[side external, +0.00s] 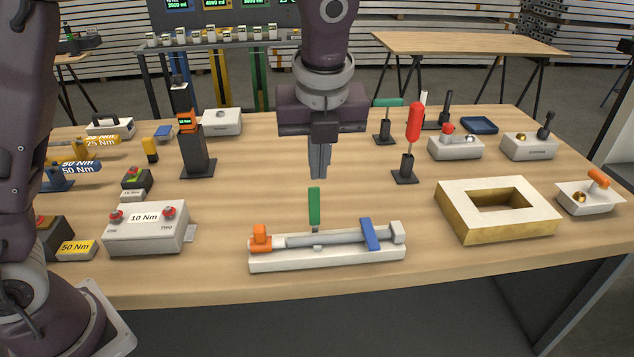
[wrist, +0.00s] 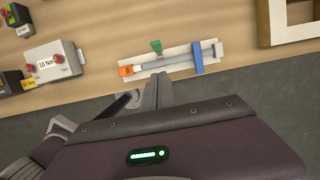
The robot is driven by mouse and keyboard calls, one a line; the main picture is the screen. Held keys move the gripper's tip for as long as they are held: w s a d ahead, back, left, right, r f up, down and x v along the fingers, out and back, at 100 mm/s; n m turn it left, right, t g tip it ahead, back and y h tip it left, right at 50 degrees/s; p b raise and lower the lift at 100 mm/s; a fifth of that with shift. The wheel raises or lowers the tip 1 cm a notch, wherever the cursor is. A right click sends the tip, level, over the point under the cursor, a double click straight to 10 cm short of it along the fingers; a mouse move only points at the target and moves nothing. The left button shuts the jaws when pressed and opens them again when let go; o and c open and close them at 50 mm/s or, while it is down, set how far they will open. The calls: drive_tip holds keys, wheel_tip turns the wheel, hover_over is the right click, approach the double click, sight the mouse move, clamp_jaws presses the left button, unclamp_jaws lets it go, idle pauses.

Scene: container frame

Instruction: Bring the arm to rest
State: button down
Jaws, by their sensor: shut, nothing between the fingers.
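My gripper (side external: 320,165) is shut and empty. It points straight down and hangs in the air above the wooden table, over the white fixture with the grey bar. In the wrist view its fingers (wrist: 157,92) show below the fixture in the picture. The white fixture (side external: 330,260) lies near the front edge of the table. It carries a grey bar (side external: 330,239), an orange block (side external: 261,238) at the left end, a blue clamp (side external: 370,234) towards the right and an upright green handle (side external: 314,206). The fingers and the green handle are apart in the side view.
A hollow cream frame (side external: 456,213) sits to the right. A red-handled lever (side external: 413,125) stands behind it. A white 10 Nm box (side external: 147,236) with red buttons is on the left, with a dark post (side external: 195,150) behind. Bare table (side external: 258,190) lies around my gripper.

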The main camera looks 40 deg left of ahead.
drive_tip(key=s+a+r+n+t, duration=0.1)
drive_tip(key=s+a+r+n, duration=0.5)
drive_tip(key=s+r+n, duration=0.3)
drive_tip(key=s+a+f+n+t+h, duration=0.1)
drive_tip(key=s+a+f+n, duration=0.1)
drive_tip(key=s+n, duration=0.5)
drive_tip(key=s+a+f+n+t+h, duration=0.1)
drive_tip(key=s+a+f+n, duration=0.2)
drive_tip(key=s+n, duration=0.4)
drive_tip(key=f+n, duration=0.1)
drive_tip(key=n, duration=0.3)
drive_tip(key=shift+s+f, duration=0.35)
drive_tip(key=shift+s, duration=0.05)
